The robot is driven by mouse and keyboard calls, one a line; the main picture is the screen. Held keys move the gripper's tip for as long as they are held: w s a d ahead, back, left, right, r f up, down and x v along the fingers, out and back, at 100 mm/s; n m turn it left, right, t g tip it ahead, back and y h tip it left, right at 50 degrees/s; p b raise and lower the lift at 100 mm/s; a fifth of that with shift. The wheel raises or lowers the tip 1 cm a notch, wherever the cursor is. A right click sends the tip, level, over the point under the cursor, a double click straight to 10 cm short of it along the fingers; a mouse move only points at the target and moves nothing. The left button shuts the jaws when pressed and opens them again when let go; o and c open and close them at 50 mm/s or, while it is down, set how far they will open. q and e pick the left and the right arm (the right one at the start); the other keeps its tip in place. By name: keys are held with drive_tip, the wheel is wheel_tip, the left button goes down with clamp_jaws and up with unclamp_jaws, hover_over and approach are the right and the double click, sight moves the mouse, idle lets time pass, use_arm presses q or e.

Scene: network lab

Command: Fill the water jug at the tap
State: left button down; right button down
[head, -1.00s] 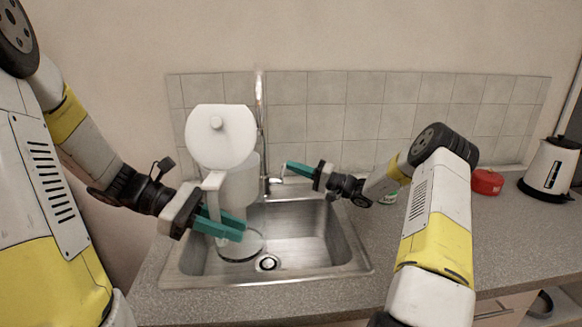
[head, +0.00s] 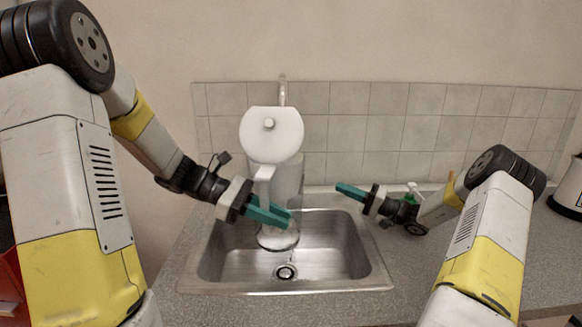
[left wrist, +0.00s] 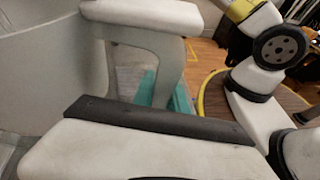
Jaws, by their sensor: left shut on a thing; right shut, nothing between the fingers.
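The white jug (head: 285,185) is upright over the sink, with a grey, semi-clear body. Its round white lid (head: 270,135) with a knob faces me and looks raised. My left gripper (head: 268,213) is shut on the jug's handle (head: 265,180). The left wrist view shows the jug's body (left wrist: 45,75) and its handle (left wrist: 160,50). The tap (head: 283,92) shows only at its top behind the lid; its spout and any water are hidden. My right gripper (head: 350,191) is shut and empty, right of the jug and apart from it.
The steel sink (head: 340,281) is set into the grey counter (head: 410,265), its drain below the jug. A white and green item (head: 413,192) stands by my right wrist. A white kettle (head: 568,187) is at the far right. Tiles line the wall behind.

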use_arm(q)
drive_tip(key=shift+w+d, duration=0.95)
drive_tip(key=shift+w, duration=0.2)
